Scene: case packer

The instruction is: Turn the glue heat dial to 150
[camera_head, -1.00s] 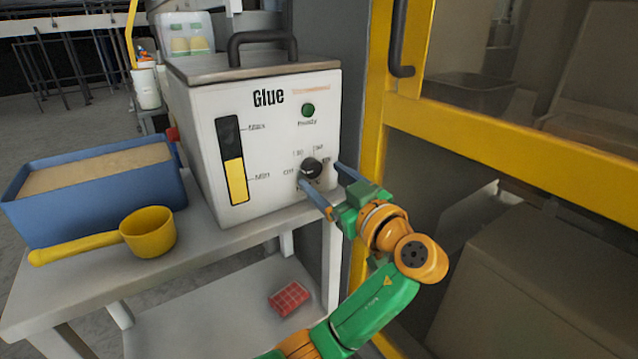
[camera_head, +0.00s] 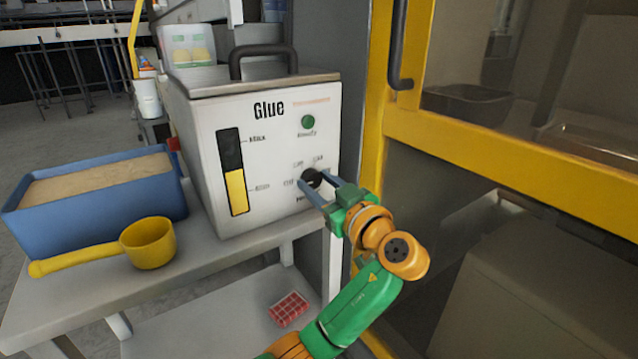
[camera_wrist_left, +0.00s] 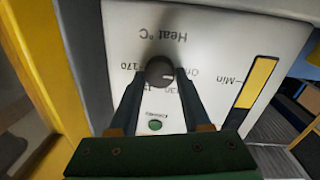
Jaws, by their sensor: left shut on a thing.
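The glue heat dial (camera_head: 311,177) is a small round black knob on the front of the white glue box (camera_head: 262,215). My left gripper (camera_head: 320,182) has its two blue-grey fingers on either side of the knob and is shut on it. In the left wrist view the dial (camera_wrist_left: 159,71) sits between the fingertips (camera_wrist_left: 159,74), seen upside down. A pale mark on the knob points right there, towards the off label. The 170 label shows on the other side; other labels are partly hidden by the fingers. My right gripper is in neither view.
A blue bin (camera_head: 105,222) of pale granules and a yellow scoop (camera_head: 148,243) sit left of the box on the grey table (camera_head: 200,262). A red checked item (camera_head: 289,309) lies on the lower shelf. A yellow machine frame (camera_head: 480,140) stands close on the right.

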